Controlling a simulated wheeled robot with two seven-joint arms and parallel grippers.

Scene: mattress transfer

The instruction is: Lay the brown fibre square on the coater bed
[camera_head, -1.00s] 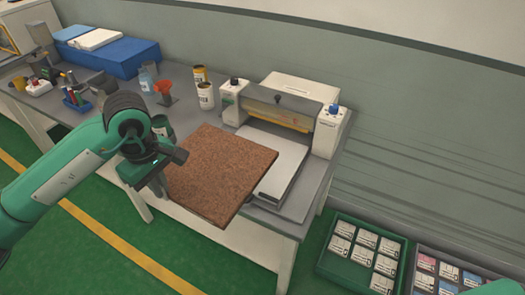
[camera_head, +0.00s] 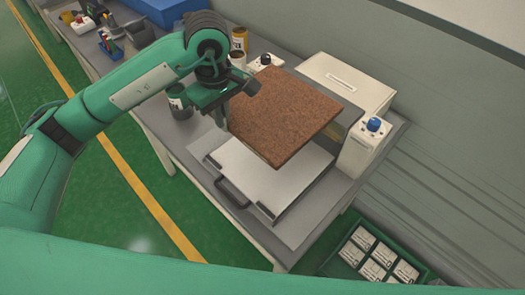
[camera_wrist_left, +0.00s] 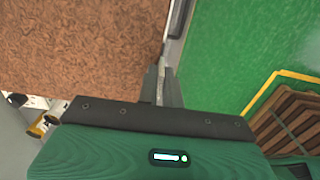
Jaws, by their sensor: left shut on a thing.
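The brown fibre square (camera_head: 287,113) is a flat, speckled board. My left gripper (camera_head: 222,116) is shut on its left edge and holds it over the far part of the pale coater bed (camera_head: 245,180), close to the coater's body. The near part of the bed, with a black handle, shows bare; the far part is hidden under the square. In the left wrist view the square (camera_wrist_left: 80,45) fills the upper left, beside my left fingers (camera_wrist_left: 160,88). The gap between square and bed is hard to judge. My right gripper is not in view.
The coater's white housing (camera_head: 350,82) and blue-knobbed side block (camera_head: 366,147) stand behind and right of the square. A dark jar (camera_head: 180,104) stands left of my gripper. A green crate of white packets (camera_head: 375,254) lies lower right. The wrist view shows brown slats (camera_wrist_left: 295,122).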

